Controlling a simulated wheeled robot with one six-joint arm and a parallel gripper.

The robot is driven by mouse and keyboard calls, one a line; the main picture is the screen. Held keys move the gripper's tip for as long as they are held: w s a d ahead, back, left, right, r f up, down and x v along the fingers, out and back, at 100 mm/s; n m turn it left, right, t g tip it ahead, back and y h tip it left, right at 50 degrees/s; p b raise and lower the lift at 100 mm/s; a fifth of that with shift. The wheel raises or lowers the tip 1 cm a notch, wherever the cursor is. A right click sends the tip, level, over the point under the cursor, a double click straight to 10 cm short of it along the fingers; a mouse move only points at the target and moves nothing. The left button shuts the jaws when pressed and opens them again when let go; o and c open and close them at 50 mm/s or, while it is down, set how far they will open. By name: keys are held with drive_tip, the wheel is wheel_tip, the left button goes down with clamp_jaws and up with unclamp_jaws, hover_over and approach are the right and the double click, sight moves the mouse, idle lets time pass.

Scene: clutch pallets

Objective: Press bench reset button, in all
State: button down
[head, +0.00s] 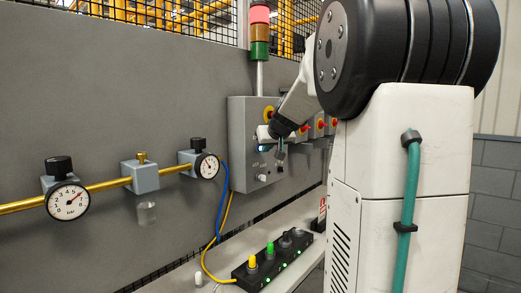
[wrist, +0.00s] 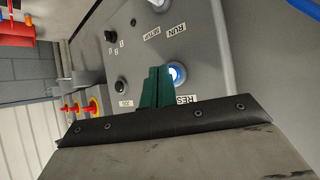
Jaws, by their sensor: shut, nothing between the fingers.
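The reset button is a round, blue-white lit button (wrist: 177,75) on a grey control box, beside a label starting "RES" that is partly hidden by my gripper. In the head view the lit button (head: 262,148) shows on the front of the grey control box (head: 240,140). My gripper (wrist: 158,86) has green fingers shut together with nothing between them. In the wrist view the fingertips overlap the left edge of the button. Whether they touch it, I cannot tell. In the head view my gripper (head: 280,150) is in front of the box, just right of the button.
Labelled knobs, including a black one (wrist: 121,87), sit on the same panel. Red-and-yellow stop buttons (head: 320,123) are further right. A signal tower (head: 260,32) stands above. Below, a bench holds a black block with a yellow knob (head: 252,262) and a green one (head: 270,249).

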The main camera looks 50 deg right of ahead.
drive_tip(key=shift+w, duration=0.45)
idle(0.4)
drive_tip(key=shift+s, duration=0.9)
drive_tip(key=shift+s, duration=0.1)
drive_tip(key=shift+s+d, duration=0.15)
drive_tip(key=shift+s, duration=1.05)
drive_tip(key=shift+s+d, duration=0.1)
drive_tip(key=shift+s, duration=1.1)
